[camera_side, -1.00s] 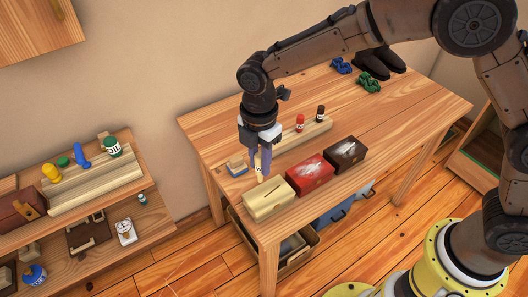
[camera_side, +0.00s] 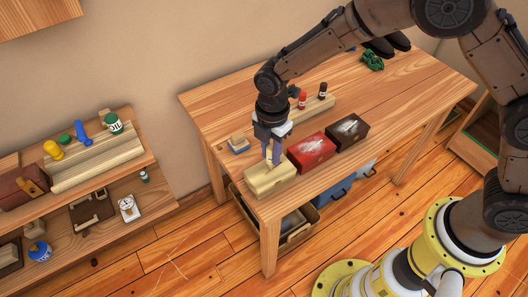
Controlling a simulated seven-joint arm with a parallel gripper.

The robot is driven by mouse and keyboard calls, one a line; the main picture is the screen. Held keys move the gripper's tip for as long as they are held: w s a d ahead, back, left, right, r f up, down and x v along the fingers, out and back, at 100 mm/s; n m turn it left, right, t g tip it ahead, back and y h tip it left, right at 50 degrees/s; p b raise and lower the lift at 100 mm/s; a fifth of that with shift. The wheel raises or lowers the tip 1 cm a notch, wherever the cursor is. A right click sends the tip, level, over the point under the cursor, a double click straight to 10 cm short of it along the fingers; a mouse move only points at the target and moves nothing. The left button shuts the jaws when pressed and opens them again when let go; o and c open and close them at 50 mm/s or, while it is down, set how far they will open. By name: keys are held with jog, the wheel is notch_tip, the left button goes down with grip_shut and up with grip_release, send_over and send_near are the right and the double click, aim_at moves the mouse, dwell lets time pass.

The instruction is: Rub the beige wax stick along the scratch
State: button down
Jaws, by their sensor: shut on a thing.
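A cream box (camera_side: 263,180) stands at the table's front left corner. My gripper (camera_side: 274,160) is over this box, pointing down, shut on the beige wax stick (camera_side: 269,163). The stick's lower end is at the top of the box; I cannot tell whether it touches. Little of the stick shows between the fingers. The scratch on the lid cannot be made out clearly now, with the stick and fingers close to it.
A red box (camera_side: 311,150) and a dark brown box (camera_side: 348,131), both with pale marks, stand to the right. Behind is a wooden rack (camera_side: 318,109) with a red bottle (camera_side: 302,101) and a dark bottle (camera_side: 323,91).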

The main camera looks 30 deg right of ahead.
jog(key=shift+d, duration=2.4)
jog(key=shift+a, duration=3.8)
notch_tip(320, 180, up, 8)
